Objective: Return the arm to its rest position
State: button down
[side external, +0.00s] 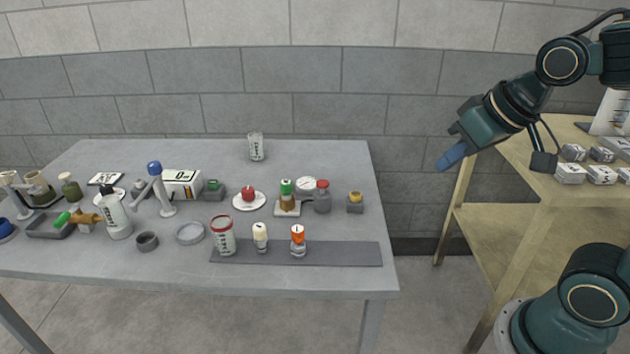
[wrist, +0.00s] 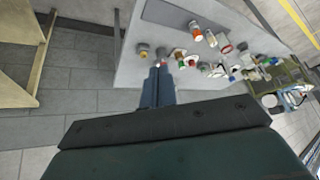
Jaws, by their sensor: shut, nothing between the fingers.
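My gripper (side external: 447,159) hangs in the air at the right of the side view, between the grey table (side external: 330,279) and the wooden stand. Its blue fingers are together and hold nothing. They point down and to the left, well clear of the table's right edge. In the wrist view the shut fingers (wrist: 158,78) show in front of the grey table (wrist: 139,62), with small containers beyond them.
The grey table holds several bottles, cans and caps; a dark grey mat (side external: 345,253) lies along its front right. A wooden stand (side external: 490,235) with small white and grey boxes (side external: 570,173) is at the right. Air around my gripper is free.

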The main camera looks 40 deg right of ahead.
jog(key=s+n, duration=0.1)
jog(key=s, duration=0.6)
jog(key=shift+a+n+g, duration=0.3)
jog(key=shift+a+n, duration=0.1)
jog(key=shift+a, duration=0.05)
